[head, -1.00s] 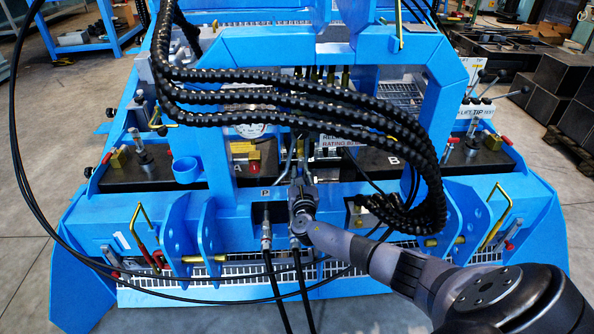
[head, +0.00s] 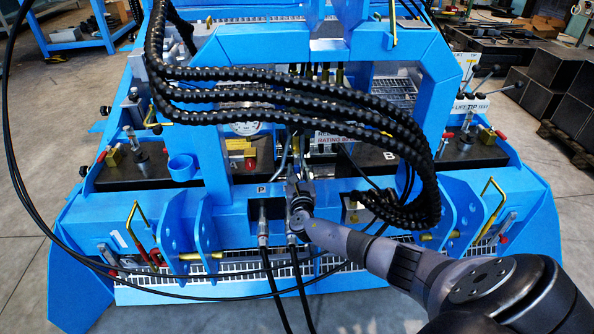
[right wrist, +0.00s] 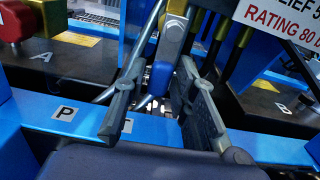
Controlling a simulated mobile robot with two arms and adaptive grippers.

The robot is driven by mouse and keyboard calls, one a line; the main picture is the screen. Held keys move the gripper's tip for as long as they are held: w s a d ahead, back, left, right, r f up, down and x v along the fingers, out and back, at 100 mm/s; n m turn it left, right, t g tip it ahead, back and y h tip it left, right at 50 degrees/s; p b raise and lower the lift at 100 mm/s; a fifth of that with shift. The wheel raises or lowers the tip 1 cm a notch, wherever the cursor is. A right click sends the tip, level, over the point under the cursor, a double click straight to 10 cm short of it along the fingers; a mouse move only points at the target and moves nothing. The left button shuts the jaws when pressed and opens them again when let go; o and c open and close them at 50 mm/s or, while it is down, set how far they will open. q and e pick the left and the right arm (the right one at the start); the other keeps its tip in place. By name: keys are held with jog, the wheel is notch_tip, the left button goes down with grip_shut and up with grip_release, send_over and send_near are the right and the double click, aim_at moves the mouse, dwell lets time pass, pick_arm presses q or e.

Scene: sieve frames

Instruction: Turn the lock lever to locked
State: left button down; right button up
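My right gripper (head: 294,180) is over the front crossbar of the blue machine frame, just right of the "P" label. In the right wrist view the gripper (right wrist: 164,78) is open, with one dark finger on each side. A lever with a blue and grey body (right wrist: 168,50) stands between and beyond the fingers. I see gaps beside it and cannot tell whether either finger touches it. It looks like the lock lever, but no locked marking is readable. Its lower end is partly hidden. My left gripper is not in view.
Thick black ribbed hoses (head: 300,84) arch over the work area. Thin metal pipes (right wrist: 142,52) run close beside the lever. A red knob (right wrist: 16,20) is at the upper left of the wrist view. Two black hoses (head: 272,280) hang from the crossbar's front.

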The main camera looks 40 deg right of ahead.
jog(key=shift+o, duration=0.9)
jog(key=shift+r, duration=0.1)
jog(key=v, duration=1.2)
